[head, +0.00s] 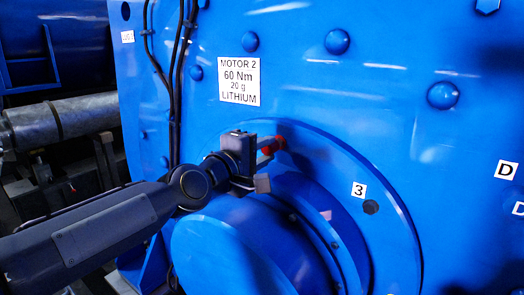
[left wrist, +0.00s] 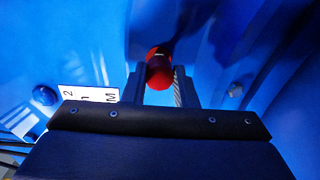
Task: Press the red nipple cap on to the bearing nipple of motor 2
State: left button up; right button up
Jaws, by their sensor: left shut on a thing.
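The red nipple cap (left wrist: 159,66) is between the two fingertips of my left gripper (left wrist: 159,82), which is shut on it. In the head view the red cap (head: 278,143) shows at the fingertips of the left gripper (head: 268,152), close against the blue face of motor 2 (head: 300,110), above the round bearing housing (head: 345,190). The bearing nipple is hidden behind the cap and fingers; I cannot tell whether the cap is on it. The right gripper is not in view.
A white label (head: 239,82) reads MOTOR 2, 60 Nm, 20 g, LITHIUM. Round blue bolt heads (head: 337,41) stick out of the motor face. Black cables (head: 177,75) run down at the left. A grey pipe (head: 65,118) lies farther left. A tag marked 3 (head: 359,190) is on the housing.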

pick_arm(q)
jog(key=shift+w+d, duration=0.45)
jog(key=shift+w, duration=0.15)
jog(key=o, duration=1)
jog(key=shift+o, duration=0.2)
jog(key=b+v, duration=0.2)
jog(key=v, duration=0.5)
jog(key=shift+f, duration=0.1)
jog(key=shift+s+a, duration=0.25)
jog(key=shift+s, duration=0.1)
